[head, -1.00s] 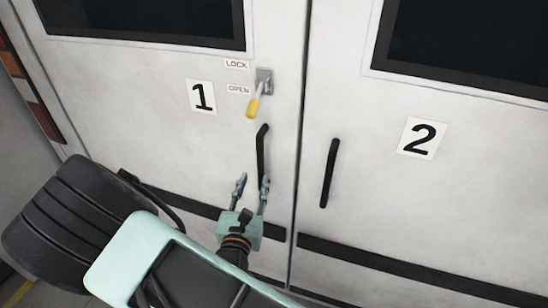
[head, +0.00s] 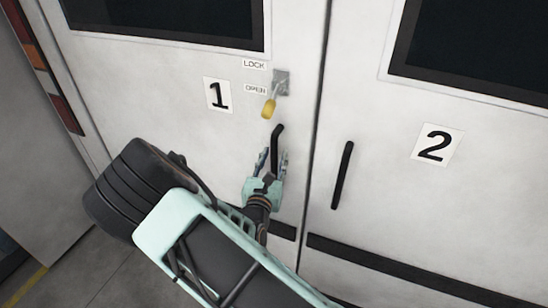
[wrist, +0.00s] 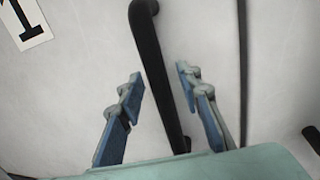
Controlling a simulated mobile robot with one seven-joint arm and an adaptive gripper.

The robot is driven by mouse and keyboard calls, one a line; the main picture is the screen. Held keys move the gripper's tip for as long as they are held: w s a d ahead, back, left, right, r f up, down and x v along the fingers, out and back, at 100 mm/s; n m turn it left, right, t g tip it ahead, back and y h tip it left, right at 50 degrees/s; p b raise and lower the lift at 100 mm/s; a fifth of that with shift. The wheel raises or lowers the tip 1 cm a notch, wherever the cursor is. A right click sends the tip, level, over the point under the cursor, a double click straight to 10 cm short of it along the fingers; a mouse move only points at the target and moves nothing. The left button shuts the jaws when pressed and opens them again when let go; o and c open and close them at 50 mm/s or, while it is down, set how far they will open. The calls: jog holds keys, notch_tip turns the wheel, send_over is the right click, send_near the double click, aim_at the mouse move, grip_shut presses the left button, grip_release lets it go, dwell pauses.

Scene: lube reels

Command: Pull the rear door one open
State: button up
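Rear door one (head: 170,90) is a white panel with the label 1 (head: 217,94), and it looks shut against door two. Its black vertical handle (head: 276,146) stands near the door's right edge. My gripper (head: 271,160) is at the handle's lower part. In the wrist view, the black handle (wrist: 158,70) runs between the two open blue-padded fingers of my gripper (wrist: 158,92). Gaps show on both sides, and neither finger visibly touches it. The handle's lower end is near the gripper's palm.
A yellow-tipped latch lever (head: 269,106) sits above the handle and points down beside the OPEN label (head: 256,89). Door two (head: 400,210) is on the right with its own black handle (head: 342,174). Grey floor (head: 95,275) shows at lower left.

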jog(key=shift+c, duration=0.4)
grip_shut()
jog(key=shift+s, duration=0.1)
